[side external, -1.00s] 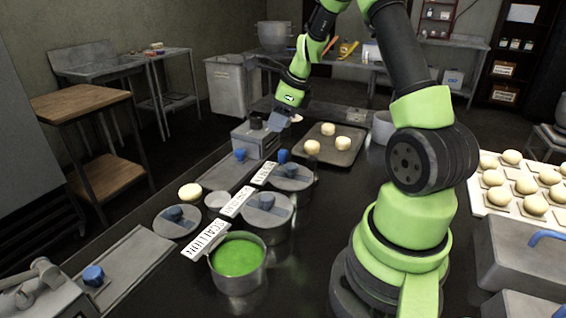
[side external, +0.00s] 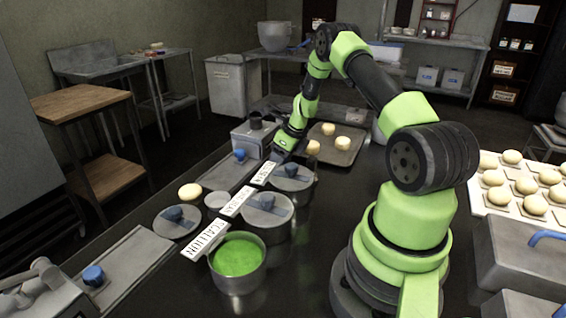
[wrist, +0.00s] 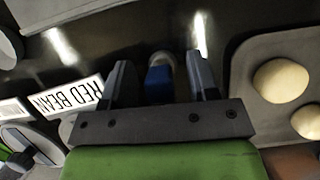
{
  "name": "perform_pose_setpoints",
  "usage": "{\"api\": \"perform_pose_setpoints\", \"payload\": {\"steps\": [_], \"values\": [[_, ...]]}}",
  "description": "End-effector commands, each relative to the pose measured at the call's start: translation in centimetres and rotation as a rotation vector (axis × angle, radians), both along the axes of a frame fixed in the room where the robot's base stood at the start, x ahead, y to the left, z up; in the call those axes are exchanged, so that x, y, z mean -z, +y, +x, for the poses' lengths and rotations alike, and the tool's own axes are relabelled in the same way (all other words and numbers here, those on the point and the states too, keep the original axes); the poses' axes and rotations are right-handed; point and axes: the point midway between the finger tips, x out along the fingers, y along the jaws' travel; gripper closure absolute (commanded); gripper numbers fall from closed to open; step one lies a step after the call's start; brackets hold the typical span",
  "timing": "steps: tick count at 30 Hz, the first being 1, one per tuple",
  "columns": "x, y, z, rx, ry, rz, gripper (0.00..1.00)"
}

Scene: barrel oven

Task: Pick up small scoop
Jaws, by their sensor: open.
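The small scoop (wrist: 159,86) shows in the wrist view as a blue handle with a pale rounded part at its far end. It lies between the two dark fingers of my gripper (wrist: 160,62), which are open and stand apart on either side of it. I see a gap beside the handle, so the fingers do not look closed on it. In the side external view my gripper (side external: 281,153) is low over the counter behind the rear lidded pot (side external: 291,178). The scoop is hidden there.
A baking tray (side external: 345,160) with several buns is close on the right. It also shows in the wrist view (wrist: 244,75). A RED BEAN label (wrist: 68,99) is left of the fingers. A green-filled pot (side external: 238,258) and another lidded pot (side external: 267,209) stand nearer the camera.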

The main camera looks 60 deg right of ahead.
Motion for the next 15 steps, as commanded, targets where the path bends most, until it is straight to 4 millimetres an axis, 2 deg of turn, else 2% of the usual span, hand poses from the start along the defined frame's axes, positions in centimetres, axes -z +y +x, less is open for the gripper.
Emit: {"api": "perform_pose_setpoints", "payload": {"steps": [3,10,15], "values": [[0.87,0.03,0.32,0.0,0.001,0.001,0.46],[0.9,-0.01,0.36,0.0,0.0,0.0,0.46],[0.89,-0.01,0.35,0.0,0.0,0.0,0.85]]}}
